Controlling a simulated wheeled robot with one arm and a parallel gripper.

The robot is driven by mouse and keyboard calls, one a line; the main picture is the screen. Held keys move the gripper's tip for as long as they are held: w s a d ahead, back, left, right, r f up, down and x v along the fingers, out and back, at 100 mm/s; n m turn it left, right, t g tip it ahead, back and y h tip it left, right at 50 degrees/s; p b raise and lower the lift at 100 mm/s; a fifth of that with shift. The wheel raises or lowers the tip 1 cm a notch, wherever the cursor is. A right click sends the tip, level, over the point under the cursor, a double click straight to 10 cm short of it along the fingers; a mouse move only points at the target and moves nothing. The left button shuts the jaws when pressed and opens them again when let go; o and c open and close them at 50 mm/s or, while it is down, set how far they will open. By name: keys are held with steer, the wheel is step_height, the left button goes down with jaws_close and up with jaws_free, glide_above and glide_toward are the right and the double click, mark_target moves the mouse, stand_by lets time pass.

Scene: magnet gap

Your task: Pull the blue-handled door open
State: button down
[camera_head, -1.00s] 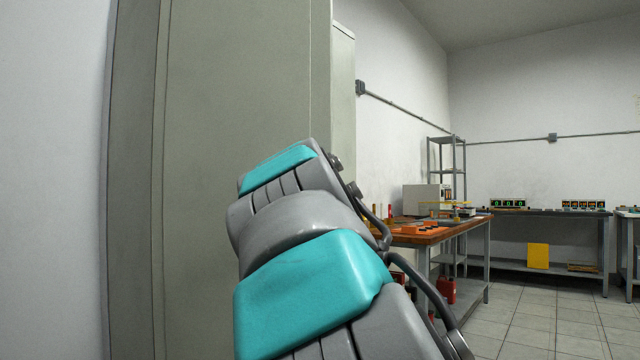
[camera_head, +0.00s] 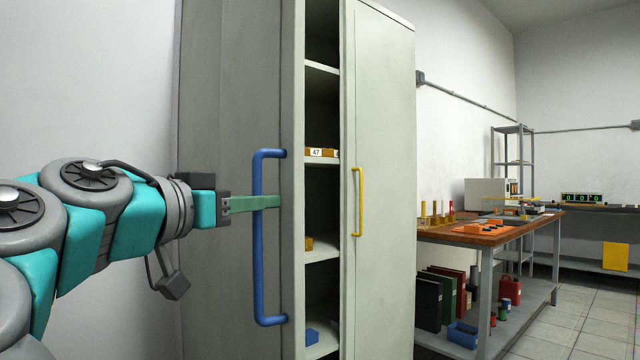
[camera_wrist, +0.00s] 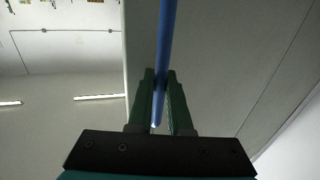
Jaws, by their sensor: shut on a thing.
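The blue handle (camera_head: 260,240) is a tall upright bar on the left door (camera_head: 225,130) of a grey-green cabinet. That door stands partly open, and a gap shows shelves inside. My gripper (camera_head: 270,202) reaches in from the left with its green fingers at the upper middle of the bar. In the wrist view the blue handle (camera_wrist: 164,50) runs down between the two fingers of my gripper (camera_wrist: 158,85), which are shut on it. The right door (camera_head: 380,150) has a yellow handle (camera_head: 357,200) and looks closed.
Inside the cabinet, a box marked 47 (camera_head: 321,153) sits on a shelf, and a blue bin (camera_head: 312,336) sits low down. A wooden-topped workbench (camera_head: 490,232) stands at the right, with binders (camera_head: 430,302) below it. Tiled floor (camera_head: 580,325) is clear at the far right.

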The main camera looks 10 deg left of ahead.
steer(key=s+a+p, duration=0.4)
steer(key=a+p, duration=0.3)
steer(key=shift+a+f, duration=0.15)
steer(key=shift+f, duration=0.15)
steer(key=c, duration=1.2)
jaws_free()
steer(key=o, duration=0.4)
steer(key=shift+r, duration=0.1)
steer(key=shift+c, duration=0.2)
